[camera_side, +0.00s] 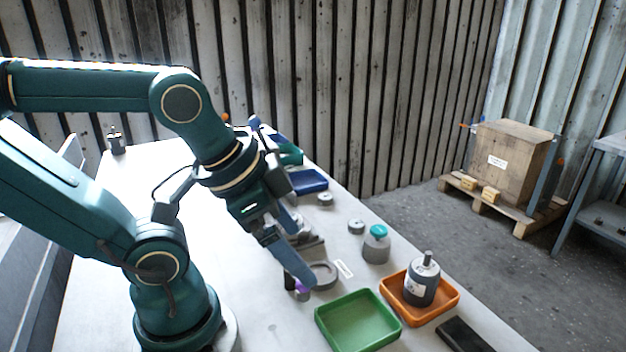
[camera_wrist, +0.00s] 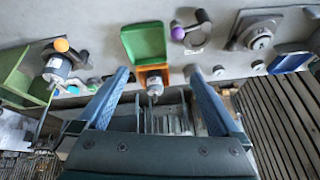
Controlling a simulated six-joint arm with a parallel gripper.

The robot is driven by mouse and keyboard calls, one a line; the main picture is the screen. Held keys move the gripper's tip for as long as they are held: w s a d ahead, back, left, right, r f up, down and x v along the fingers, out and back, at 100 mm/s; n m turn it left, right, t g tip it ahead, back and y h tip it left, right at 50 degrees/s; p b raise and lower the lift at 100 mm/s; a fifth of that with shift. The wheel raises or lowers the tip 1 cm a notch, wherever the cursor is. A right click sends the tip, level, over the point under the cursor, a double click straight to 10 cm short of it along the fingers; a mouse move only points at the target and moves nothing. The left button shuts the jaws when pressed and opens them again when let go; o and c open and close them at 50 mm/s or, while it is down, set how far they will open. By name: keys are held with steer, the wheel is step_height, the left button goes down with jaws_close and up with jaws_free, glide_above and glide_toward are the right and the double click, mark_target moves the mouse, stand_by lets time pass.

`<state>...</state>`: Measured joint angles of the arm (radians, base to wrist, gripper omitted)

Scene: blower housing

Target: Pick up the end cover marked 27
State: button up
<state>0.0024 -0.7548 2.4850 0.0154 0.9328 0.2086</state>
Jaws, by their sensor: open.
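No number 27 is legible in either view, so I cannot tell which part is the marked end cover. Small grey round parts lie on the table in the side view: one (camera_side: 356,226) beside the teal-topped grey part (camera_side: 376,248) and another (camera_side: 325,198) near the blue tray (camera_side: 308,181). In the wrist view, small round parts (camera_wrist: 220,70) (camera_wrist: 258,65) also show. My gripper (camera_side: 303,255) is open and empty above the table, near a grey ring-shaped part (camera_side: 322,275). Its two blue fingers stand wide apart in the wrist view (camera_wrist: 156,70).
A green tray (camera_side: 358,321) is empty. An orange tray (camera_side: 447,301) holds a grey motor (camera_side: 422,283). A dark block (camera_side: 465,335) lies at the front edge. A purple-topped part (camera_side: 301,291) stands close to the gripper. A flat plate with a round housing (camera_wrist: 258,38) lies beyond.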

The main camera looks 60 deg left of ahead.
steer(key=shift+w+d+n, duration=0.15)
steer(key=shift+n, duration=1.05)
steer(key=w+a+r+m+g+y, duration=0.15)
steer(key=w+a+m, duration=0.35)
steer(key=w+a, duration=0.5)
steer(key=a+f+g, duration=0.1)
steer(key=a+f, duration=0.2)
steer(key=a, duration=0.1)
steer(key=s+a+f+n+g+h, duration=0.1)
steer(key=a+f, duration=0.2)
steer(key=a, duration=0.2)
steer(key=a+f+n+g, duration=0.1)
steer(key=a+f+g, duration=0.1)
steer(key=a+f, duration=0.1)
steer(key=shift+s+a+f+h, duration=0.1)
steer(key=shift+s+a+h, duration=0.2)
steer(key=shift+a, duration=0.5)
steer(key=shift+s+f, duration=0.1)
steer(key=shift+f, duration=2.35)
